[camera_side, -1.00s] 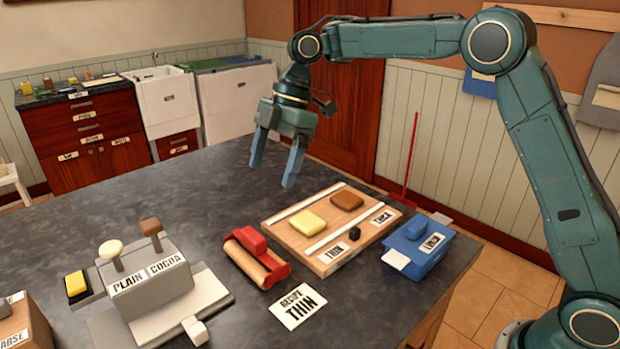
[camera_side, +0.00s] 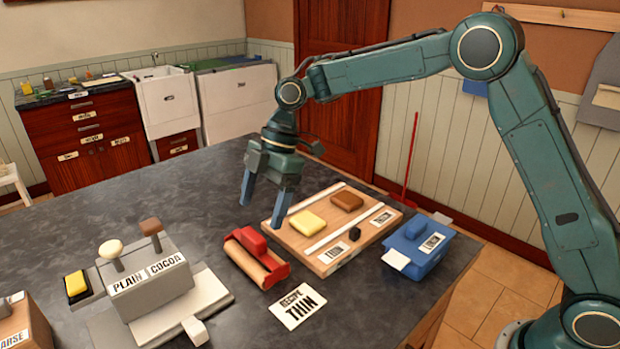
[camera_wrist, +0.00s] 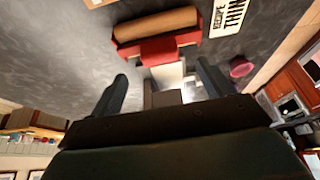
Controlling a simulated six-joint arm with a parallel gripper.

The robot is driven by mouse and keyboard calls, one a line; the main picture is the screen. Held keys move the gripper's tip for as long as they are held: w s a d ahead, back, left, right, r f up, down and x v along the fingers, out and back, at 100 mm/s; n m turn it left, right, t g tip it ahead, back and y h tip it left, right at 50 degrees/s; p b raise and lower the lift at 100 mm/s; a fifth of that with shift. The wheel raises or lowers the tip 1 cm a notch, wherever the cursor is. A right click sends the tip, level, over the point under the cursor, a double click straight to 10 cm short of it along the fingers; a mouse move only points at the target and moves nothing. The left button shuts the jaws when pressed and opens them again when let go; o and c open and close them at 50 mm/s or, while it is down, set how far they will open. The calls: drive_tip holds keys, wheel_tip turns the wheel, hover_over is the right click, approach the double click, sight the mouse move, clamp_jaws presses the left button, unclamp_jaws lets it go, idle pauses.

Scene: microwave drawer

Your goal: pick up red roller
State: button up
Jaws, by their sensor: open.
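The red roller (camera_side: 257,258) lies on the dark table, with a red frame, a tan cylinder and a red grip block on top. It also shows at the top of the wrist view (camera_wrist: 157,32), ahead of my fingers. My gripper (camera_side: 263,210) points down with its two blue-grey fingers apart and nothing between them. It is above the table, behind the roller in the side view, and apart from it. In the wrist view my gripper's fingers (camera_wrist: 165,85) spread to either side of the roller's grip block.
A wooden board (camera_side: 327,264) with a yellow and a brown slab stands right of the roller. A blue box (camera_side: 418,250) is further right. A "RECIPE THIN" card (camera_side: 299,306) lies in front. A grey dispenser (camera_side: 148,285) with two levers stands left. The table behind the roller is clear.

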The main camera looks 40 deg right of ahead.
sight(254, 233)
drive_tip(key=shift+a+f, duration=0.15)
drive_tip(key=shift+f, duration=0.2)
drive_tip(key=shift+x, duration=2.65)
drive_tip(key=shift+r, duration=0.1)
drive_tip(key=c, duration=1.1)
drive_tip(key=shift+o, duration=0.2)
wheel_tip(254, 233, up, 10)
